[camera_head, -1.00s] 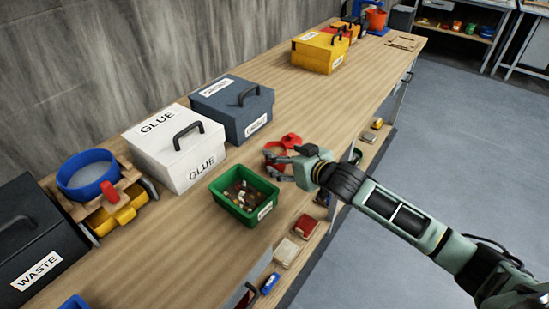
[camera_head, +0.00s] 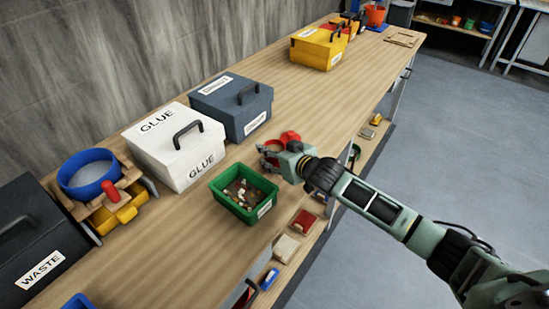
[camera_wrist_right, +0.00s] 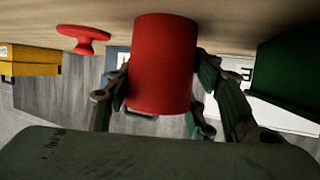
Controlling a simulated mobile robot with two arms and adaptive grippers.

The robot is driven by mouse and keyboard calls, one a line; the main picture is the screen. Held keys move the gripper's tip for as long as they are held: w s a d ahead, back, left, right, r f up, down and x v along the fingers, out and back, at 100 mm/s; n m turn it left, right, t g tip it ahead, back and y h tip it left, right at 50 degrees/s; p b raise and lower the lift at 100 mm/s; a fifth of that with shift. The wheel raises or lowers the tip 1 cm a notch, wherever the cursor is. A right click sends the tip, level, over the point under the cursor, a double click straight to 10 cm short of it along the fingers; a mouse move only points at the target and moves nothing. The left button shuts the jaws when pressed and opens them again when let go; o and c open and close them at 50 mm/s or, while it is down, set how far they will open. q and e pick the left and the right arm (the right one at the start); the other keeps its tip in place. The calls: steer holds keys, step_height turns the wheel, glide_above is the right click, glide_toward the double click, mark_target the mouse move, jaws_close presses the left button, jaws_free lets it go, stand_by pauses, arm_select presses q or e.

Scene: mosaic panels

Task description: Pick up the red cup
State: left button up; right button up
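The red cup (camera_wrist_right: 162,65) fills the middle of the right wrist view, which is upside down. It stands on the wooden bench. In the head view the red cup (camera_head: 273,149) is partly hidden by my right gripper (camera_head: 269,156). In the wrist view the fingers of my right gripper (camera_wrist_right: 160,92) lie on both sides of the cup, close to its wall. I cannot tell whether they press on it. My left gripper is not in view.
A green bin (camera_head: 243,193) of small pieces stands close beside my right gripper. Behind are a white GLUE box (camera_head: 172,147) and a blue-grey box (camera_head: 232,107). A small red object (camera_head: 290,137) lies just beyond the cup.

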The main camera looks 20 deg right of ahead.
steer(key=c, duration=0.8)
steer(key=shift+r, duration=0.15)
